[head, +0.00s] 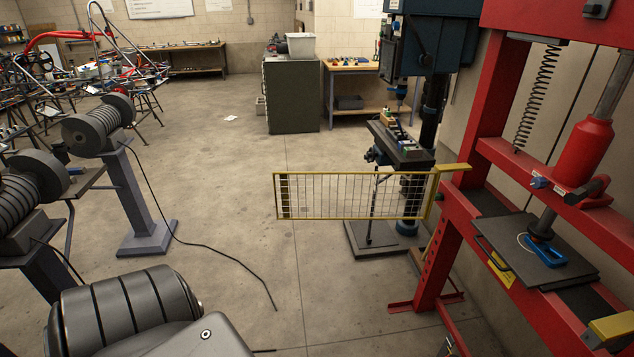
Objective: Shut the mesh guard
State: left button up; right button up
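The mesh guard (350,196) is a yellow-framed wire panel. It stands open, sticking out to the left from the red press (480,190). Its right end meets a yellow bracket (453,168) on the press's left post, and its left end is free in the air. The press opening is uncovered, and a plate (565,270) with a blue clamp-like piece (545,252) on it shows inside. A yellow block (612,328) sits on the press's near side at the lower right. Neither of my grippers is in view.
A drill press (400,150) stands behind the guard. Grey ribbed machines on pedestals (140,195) stand at the left, with a black cable (230,252) on the floor. The concrete floor (215,170) in the middle is mostly clear. A cabinet (291,95) and benches stand farther back.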

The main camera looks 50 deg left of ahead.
aim_at(283, 180)
jog(key=u, duration=2.5)
jog(key=i, duration=5.2)
jog(key=z, duration=4.75)
jog(key=i, duration=1.3)
jog(key=u, duration=0.1)
